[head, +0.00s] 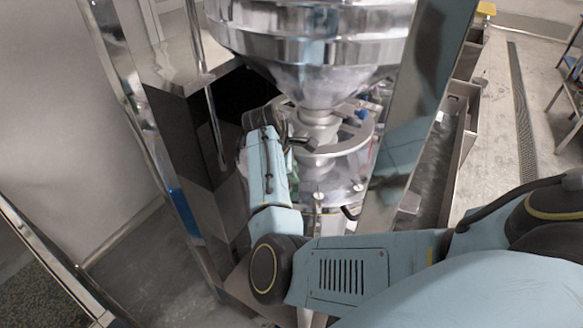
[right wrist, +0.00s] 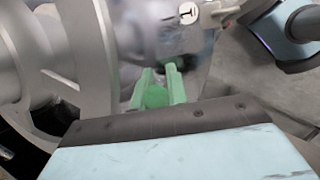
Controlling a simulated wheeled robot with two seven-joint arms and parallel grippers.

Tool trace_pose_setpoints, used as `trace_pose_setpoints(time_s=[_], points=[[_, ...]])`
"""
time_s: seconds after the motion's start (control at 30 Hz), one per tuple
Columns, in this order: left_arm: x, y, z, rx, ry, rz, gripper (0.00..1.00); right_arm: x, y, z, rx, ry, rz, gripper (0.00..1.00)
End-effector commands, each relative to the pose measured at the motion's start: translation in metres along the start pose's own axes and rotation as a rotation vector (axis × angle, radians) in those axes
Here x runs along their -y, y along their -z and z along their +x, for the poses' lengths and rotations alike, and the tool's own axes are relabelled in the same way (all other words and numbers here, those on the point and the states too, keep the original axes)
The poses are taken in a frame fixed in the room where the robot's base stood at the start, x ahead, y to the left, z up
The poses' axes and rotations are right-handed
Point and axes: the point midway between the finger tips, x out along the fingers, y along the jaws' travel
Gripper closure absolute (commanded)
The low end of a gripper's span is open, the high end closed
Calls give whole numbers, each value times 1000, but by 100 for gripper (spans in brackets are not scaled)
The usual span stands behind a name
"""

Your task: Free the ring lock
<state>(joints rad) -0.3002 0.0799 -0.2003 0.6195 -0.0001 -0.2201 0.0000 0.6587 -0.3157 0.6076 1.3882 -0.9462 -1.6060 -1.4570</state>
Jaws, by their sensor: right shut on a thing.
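The ring lock (head: 350,143) is a grey metal ring with stubby handles around the neck under the grinder's shiny hopper (head: 310,60). In the right wrist view its grey rim (right wrist: 95,55) fills the left side. My right arm reaches in from the right, and its gripper (head: 292,158) is at the left side of the ring, mostly hidden behind my own wrist. In the right wrist view the green fingers of this gripper (right wrist: 160,88) are shut on a part of the ring lock; the contact is blurred. My left gripper is not in view.
A shiny metal post (head: 408,120) stands close to the right of the grinder. A dark panelled cabinet (head: 185,130) stands close to the left. A long trough (head: 440,160) lies behind the post. Open floor (head: 500,110) shows at the far right.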

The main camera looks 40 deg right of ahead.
Motion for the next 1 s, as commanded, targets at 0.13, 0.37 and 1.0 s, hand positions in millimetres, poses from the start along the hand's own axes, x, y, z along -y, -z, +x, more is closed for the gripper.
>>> trace_pose_setpoints(time_s=[0.13,0.37,1.0], points=[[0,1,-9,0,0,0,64,2,-3,2,-80,-39,33,100],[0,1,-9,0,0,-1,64,6,-4,9,-229,-110,92,100],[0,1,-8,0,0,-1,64,9,-4,17,-458,-217,180,100]])
